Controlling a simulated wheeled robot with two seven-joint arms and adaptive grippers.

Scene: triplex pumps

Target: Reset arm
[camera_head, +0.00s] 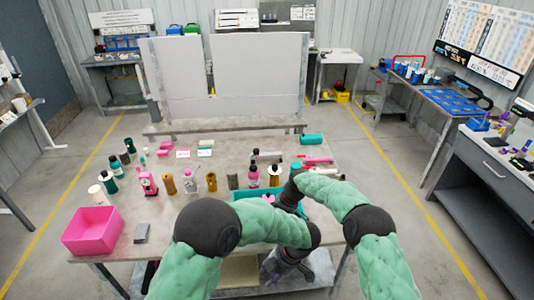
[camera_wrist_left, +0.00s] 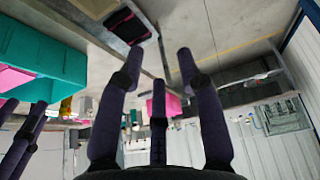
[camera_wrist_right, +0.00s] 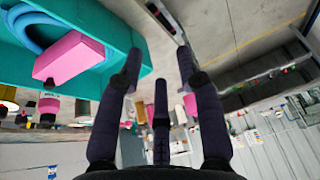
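My left gripper (camera_head: 283,268) hangs low at the table's front edge. In the left wrist view its dark fingers (camera_wrist_left: 157,85) are spread with nothing held between them. My right gripper (camera_head: 291,196) is at the teal bin (camera_head: 242,194), partly hidden by its own wrist in the head view. In the right wrist view its fingers (camera_wrist_right: 158,85) are spread and empty beside the teal bin (camera_wrist_right: 115,35). That bin holds a pink block (camera_wrist_right: 68,58) and a blue hose (camera_wrist_right: 30,28). Dark fingers of my right gripper also show at the left wrist view's left edge.
Several bottles and cans stand across the table (camera_head: 172,222). White panels (camera_head: 180,78) rise behind it. Side benches leave open floor around.

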